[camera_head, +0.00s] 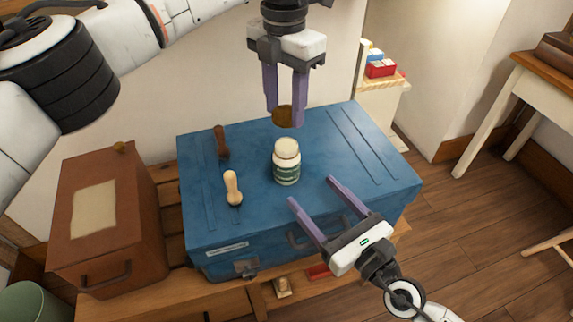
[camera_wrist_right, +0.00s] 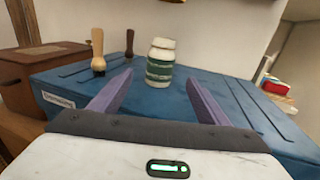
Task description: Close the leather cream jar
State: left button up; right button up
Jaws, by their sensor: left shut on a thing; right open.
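The leather cream jar (camera_head: 287,168) is white with a green label and stands upright on the blue trunk (camera_head: 375,150). It also shows in the right wrist view (camera_wrist_right: 160,62). Its pale, cream-coloured top has no lid on it. My left gripper (camera_head: 284,113) points down, shut on a round brown-gold lid (camera_head: 283,118). The lid appears above and behind the jar, apart from it. My right gripper (camera_head: 312,190) is open and empty in front of the jar, with its fingers pointing towards it. In the right wrist view the jar stands beyond and between the fingertips.
A pale-handled brush (camera_head: 232,188) and a dark brush (camera_head: 221,143) stand left of the jar on the trunk. A brown box (camera_head: 105,225) is at the left. The trunk's right side is clear. A shelf with small boxes (camera_head: 380,68) stands behind.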

jog(key=shift+w, duration=0.1)
jog(key=x, duration=1.2)
jog(key=c, duration=1.6)
pick_arm(q)
send_over(285, 146)
jog(key=shift+f, duration=2.5)
jog(key=shift+f, duration=0.9)
jog(key=shift+f, duration=0.5)
